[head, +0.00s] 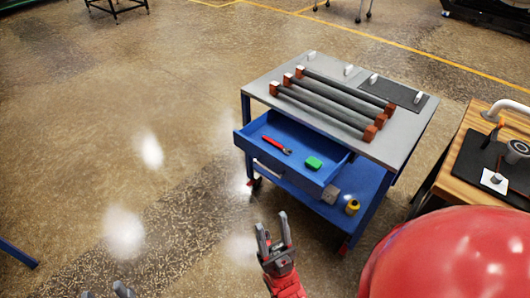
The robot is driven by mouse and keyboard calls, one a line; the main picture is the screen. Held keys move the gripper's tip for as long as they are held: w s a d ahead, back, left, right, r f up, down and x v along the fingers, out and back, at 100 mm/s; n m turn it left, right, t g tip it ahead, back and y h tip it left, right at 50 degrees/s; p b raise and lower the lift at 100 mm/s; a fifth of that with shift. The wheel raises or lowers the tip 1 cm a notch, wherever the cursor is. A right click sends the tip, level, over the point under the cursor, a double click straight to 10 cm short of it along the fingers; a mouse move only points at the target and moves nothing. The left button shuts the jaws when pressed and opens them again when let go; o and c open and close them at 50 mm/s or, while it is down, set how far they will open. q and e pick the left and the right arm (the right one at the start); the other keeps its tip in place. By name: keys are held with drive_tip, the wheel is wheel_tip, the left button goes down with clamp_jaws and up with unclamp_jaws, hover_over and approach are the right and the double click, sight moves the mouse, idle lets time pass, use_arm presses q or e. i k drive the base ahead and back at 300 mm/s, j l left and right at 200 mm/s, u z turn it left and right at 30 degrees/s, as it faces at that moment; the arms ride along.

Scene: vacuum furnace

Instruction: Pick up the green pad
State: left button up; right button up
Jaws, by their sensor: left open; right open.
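The green pad (313,163) lies flat in the open blue drawer (262,129) of a blue cart, toward the drawer's right side. My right gripper (272,222) is open and empty, fingers pointing up in the picture.
Red-handled pliers (276,146) lie left of the pad in the drawer. Several dark rods with red-brown end blocks (340,98) lie on the cart top (405,128). A yellow item (352,207) and a grey block (330,194) sit on the lower shelf. A wooden bench (459,178) stands right.

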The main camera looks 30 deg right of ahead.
sight(314, 164)
drive_tip(key=z, duration=1.05)
